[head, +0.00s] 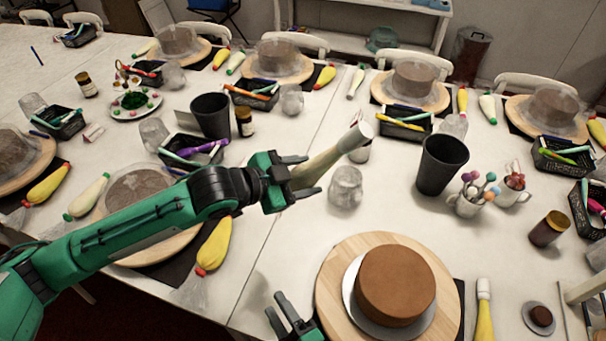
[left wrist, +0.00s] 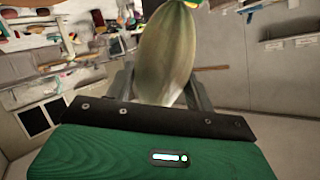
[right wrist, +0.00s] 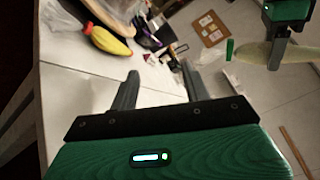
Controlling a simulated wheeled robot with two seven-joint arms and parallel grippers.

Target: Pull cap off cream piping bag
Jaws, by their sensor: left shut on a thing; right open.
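My left gripper (head: 311,175) is shut on the cream piping bag (head: 325,160), held tilted above the table. In the left wrist view the bag (left wrist: 167,55) rises from between the fingers, with green and yellow at its far end. In the right wrist view the bag (right wrist: 255,52) tapers to a narrow end with a green cap (right wrist: 229,49) on it. In the head view the bag's far end looks pale, and I cannot clearly tell the cap there. My right gripper (head: 278,306) is open and empty, low at the bottom edge, apart from the bag.
A chocolate cake (head: 395,285) on a wooden turntable (head: 340,280) stands right of my right gripper. A yellow piping bag (head: 214,245) lies at left. Some table between is clear.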

